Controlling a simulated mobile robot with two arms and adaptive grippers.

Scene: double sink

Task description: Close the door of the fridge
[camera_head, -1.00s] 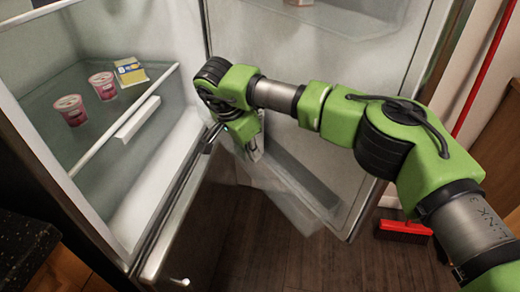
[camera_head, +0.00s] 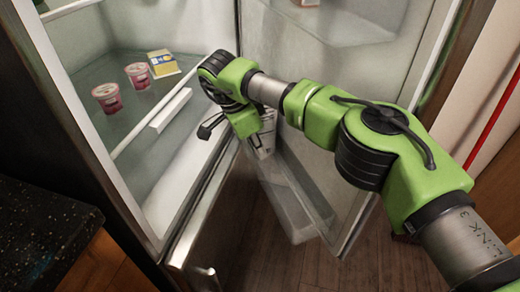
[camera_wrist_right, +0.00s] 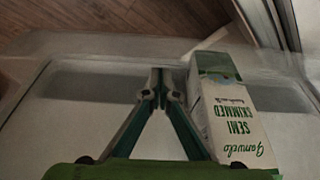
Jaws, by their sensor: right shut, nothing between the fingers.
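The fridge door (camera_head: 350,75) stands open on the right side of the fridge (camera_head: 210,215), its inner face and clear lower shelf bin (camera_head: 292,205) showing in the head view. My right arm reaches across in front of the door. My right gripper (camera_head: 262,143) points down near the door's inner side, close to the hinge side, partly hidden by my wrist. In the right wrist view the fingers (camera_wrist_right: 160,76) are shut and empty, beside a milk carton (camera_wrist_right: 230,115) in the door bin. Contact with the door cannot be told. My left gripper is not in view.
Two pink cups (camera_head: 106,97) (camera_head: 138,75) and a yellow-blue package (camera_head: 163,63) sit on a glass fridge shelf. A dark countertop (camera_head: 40,235) is at lower left. Wooden floor (camera_head: 270,255) lies below. A red pole (camera_head: 497,120) stands at the right.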

